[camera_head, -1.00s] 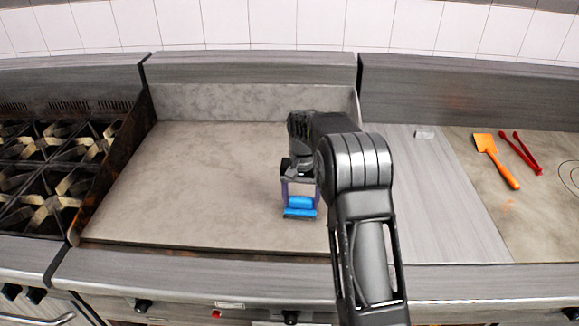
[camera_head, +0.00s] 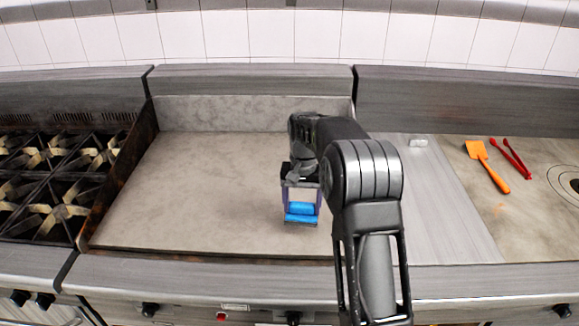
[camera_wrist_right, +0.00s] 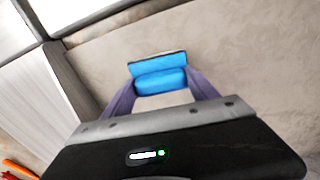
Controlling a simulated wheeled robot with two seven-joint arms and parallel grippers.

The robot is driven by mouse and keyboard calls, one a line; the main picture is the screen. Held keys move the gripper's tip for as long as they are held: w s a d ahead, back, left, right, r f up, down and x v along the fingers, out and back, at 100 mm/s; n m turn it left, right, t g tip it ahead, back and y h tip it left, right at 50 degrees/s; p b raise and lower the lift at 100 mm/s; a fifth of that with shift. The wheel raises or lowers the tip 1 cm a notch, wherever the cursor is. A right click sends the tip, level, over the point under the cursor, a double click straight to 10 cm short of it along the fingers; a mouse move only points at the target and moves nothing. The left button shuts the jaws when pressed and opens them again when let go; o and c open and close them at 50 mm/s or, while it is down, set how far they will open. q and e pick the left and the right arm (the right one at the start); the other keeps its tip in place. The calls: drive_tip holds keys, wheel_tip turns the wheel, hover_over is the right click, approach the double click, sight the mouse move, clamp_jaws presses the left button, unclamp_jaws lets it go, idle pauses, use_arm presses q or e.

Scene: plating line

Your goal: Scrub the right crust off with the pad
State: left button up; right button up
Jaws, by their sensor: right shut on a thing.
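The blue pad (camera_head: 300,213) is on or just above the griddle plate (camera_head: 200,190), toward its right side; I cannot tell whether it touches. My right gripper (camera_head: 301,206) is shut on the pad, with its fingers pointing down on either side of it. The pad (camera_wrist_right: 158,75) also shows between the purple fingers in the right wrist view, with a darker edge along its far side. No crust can be made out on the bare plate; my right arm and the pad hide part of its right side. My left gripper is not in view.
A burner range (camera_head: 55,190) stands left of the griddle, behind a dark raised side wall (camera_head: 125,170). A steel counter (camera_head: 445,200) lies to the right. An orange spatula (camera_head: 487,165) and red tongs (camera_head: 511,157) lie farther right. The griddle's left and middle are clear.

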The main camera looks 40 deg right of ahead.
drive_tip(key=shift+r, duration=1.6)
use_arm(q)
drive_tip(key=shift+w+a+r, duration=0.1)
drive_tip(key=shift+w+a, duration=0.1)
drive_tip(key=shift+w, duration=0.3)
